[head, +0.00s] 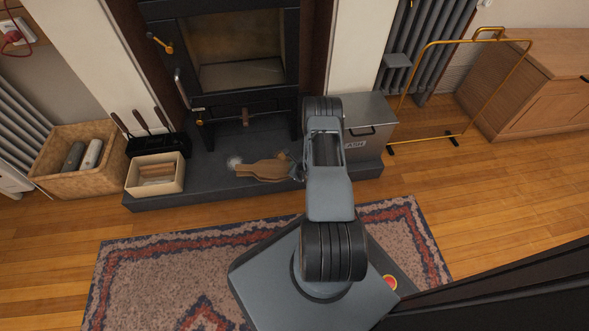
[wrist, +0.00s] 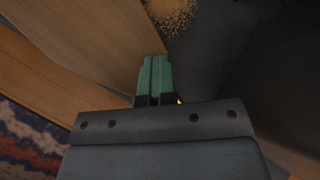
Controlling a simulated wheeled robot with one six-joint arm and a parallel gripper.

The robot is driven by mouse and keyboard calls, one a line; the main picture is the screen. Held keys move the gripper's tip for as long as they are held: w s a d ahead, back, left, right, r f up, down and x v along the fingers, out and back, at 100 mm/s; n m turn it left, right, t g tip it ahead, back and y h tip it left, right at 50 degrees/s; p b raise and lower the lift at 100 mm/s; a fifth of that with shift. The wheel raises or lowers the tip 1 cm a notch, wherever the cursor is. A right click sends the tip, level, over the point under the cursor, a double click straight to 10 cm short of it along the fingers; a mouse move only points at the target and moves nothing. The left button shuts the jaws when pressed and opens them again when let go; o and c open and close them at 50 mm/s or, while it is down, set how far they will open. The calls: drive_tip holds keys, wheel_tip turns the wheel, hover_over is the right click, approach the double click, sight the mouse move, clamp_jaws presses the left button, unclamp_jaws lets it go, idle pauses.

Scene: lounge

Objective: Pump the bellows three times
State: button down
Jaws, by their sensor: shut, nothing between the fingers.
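The bellows (head: 262,170) lie flat on the dark hearth in front of the stove, a tan wooden body with its narrower end pointing left. My gripper (head: 297,172) is at their right end, partly hidden by my arm in the head view. In the wrist view the green fingers (wrist: 154,76) are shut together with nothing between them. Wooden boards (wrist: 105,35), which look like the bellows, fill the left of that view, close beside the fingers. Whether the fingers touch the wood I cannot tell.
The black stove (head: 238,60) stands behind the hearth slab (head: 215,188). A grey ash box (head: 370,125) is right of my arm. A small wooden crate (head: 155,173), fire tools (head: 150,135) and a log basket (head: 62,180) are at left. A patterned rug (head: 150,270) lies in front.

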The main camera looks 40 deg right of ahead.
drive_tip(key=shift+s+a+f, duration=0.1)
drive_tip(key=shift+s+f, duration=0.05)
drive_tip(key=shift+f, duration=0.3)
drive_tip(key=shift+s+r, duration=0.1)
drive_tip(key=shift+r, duration=0.1)
drive_tip(key=shift+s+d+r+p, duration=0.15)
drive_tip(key=shift+d+r+p, duration=0.05)
drive_tip(key=shift+r+p, duration=0.3)
drive_tip(key=shift+r, duration=0.25)
drive_tip(key=shift+s+d+r+p, duration=0.1)
drive_tip(key=shift+d+r+p, duration=0.1)
drive_tip(key=shift+r+p, duration=0.9)
drive_tip(key=shift+s+d+r+p, duration=0.1)
drive_tip(key=shift+d+r+p, duration=0.1)
drive_tip(key=shift+r+p, duration=0.85)
drive_tip(key=shift+r+b, duration=0.25)
drive_tip(key=shift+b, duration=0.1)
drive_tip(key=shift+w, duration=0.15)
